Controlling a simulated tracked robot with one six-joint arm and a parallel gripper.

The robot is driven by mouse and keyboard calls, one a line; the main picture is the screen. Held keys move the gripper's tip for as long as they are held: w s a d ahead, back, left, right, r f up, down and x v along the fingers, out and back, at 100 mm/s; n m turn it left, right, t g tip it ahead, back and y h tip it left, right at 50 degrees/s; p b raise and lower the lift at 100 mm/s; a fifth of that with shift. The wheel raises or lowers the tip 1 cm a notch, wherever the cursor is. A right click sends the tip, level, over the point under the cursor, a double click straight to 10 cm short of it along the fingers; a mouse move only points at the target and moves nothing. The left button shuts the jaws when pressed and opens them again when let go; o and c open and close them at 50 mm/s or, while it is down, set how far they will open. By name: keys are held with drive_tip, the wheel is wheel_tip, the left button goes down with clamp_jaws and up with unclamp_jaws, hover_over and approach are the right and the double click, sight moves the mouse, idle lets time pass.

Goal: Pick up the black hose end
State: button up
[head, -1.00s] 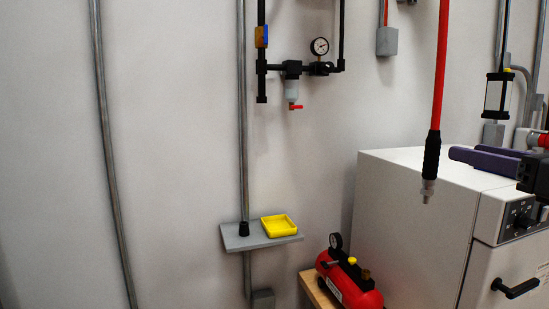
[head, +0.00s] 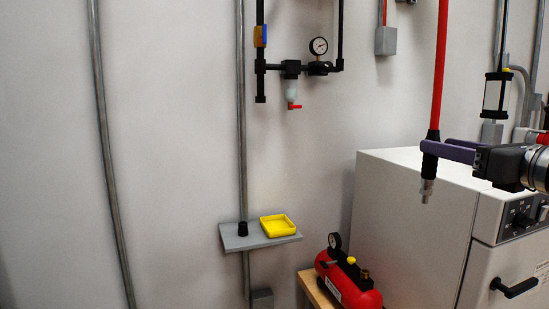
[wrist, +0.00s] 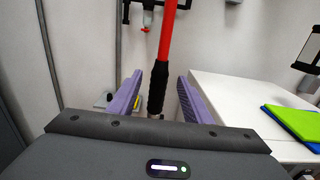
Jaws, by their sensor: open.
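The black hose end (head: 431,161) hangs at the bottom of a red hose (head: 440,70), upright, with a metal tip below it. My gripper (head: 430,149) comes in from the right with its purple fingers at the upper part of the black sleeve. In the wrist view the black hose end (wrist: 157,88) stands between the two open purple fingers (wrist: 158,95), with a gap visible on each side. Its lower tip is mostly hidden behind my gripper body in that view.
A white cabinet (head: 400,220) stands close below and right of the hose. A grey shelf (head: 240,243) holds a yellow tray (head: 278,225) and a small black piece. A red compressor (head: 345,285) sits low. Pipes and a gauge (head: 319,46) are on the wall.

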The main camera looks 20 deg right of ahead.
drive_tip(key=shift+w, duration=1.25)
drive_tip(key=w, duration=0.5)
drive_tip(key=shift+w+a+r, duration=0.1)
drive_tip(key=shift+a, duration=0.05)
clamp_jaws()
